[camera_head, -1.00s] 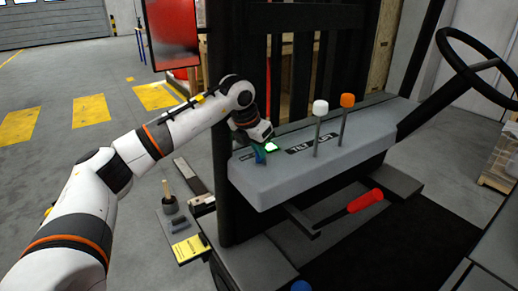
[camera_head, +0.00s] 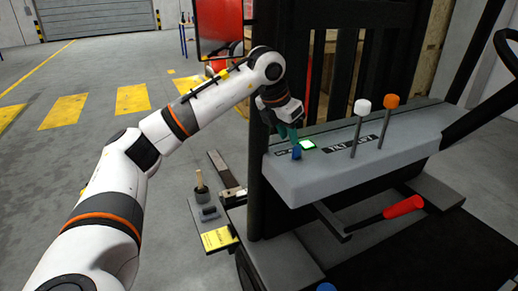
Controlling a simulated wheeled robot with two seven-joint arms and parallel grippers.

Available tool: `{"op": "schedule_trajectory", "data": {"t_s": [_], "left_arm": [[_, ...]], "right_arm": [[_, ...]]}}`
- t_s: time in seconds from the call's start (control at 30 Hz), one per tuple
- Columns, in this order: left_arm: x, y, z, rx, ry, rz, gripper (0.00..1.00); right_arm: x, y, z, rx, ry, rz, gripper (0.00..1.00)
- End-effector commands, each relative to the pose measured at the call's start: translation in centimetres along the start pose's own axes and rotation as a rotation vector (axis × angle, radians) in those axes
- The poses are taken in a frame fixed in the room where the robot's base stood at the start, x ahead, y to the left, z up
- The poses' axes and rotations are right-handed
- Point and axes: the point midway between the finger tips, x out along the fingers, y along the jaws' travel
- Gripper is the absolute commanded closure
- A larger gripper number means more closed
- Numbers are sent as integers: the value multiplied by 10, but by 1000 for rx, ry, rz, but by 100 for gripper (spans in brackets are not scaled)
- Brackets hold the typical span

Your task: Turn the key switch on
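The small blue key switch (camera_head: 296,153) sits on the left end of the grey console, next to a lit green-and-white square (camera_head: 308,146). My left gripper (camera_head: 288,133), with teal fingers, points down just above and slightly behind the key. The fingers look apart from the key, with a small gap between. The fingers are small and partly merge with the dark background, so their opening is unclear. My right gripper is out of view.
The grey console (camera_head: 350,172) carries a white-topped lever (camera_head: 361,107) and an orange-topped lever (camera_head: 391,102) to the right. A red-handled lever (camera_head: 403,207) lies below. A dark mast stands behind. A steering wheel (camera_head: 510,50) is at far right.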

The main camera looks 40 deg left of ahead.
Motion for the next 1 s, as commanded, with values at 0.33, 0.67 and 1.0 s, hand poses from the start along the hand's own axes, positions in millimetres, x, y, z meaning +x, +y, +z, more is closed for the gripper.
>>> {"op": "schedule_trajectory", "data": {"t_s": [0.33, 0.67, 1.0], "left_arm": [[-26, -1, 75, -1, -3, -4, 73], [-37, 0, 96, -1, -4, -2, 73], [-37, 0, 95, -1, -3, -1, 73]], "right_arm": [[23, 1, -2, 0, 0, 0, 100], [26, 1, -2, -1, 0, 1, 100], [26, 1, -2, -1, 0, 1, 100]]}}
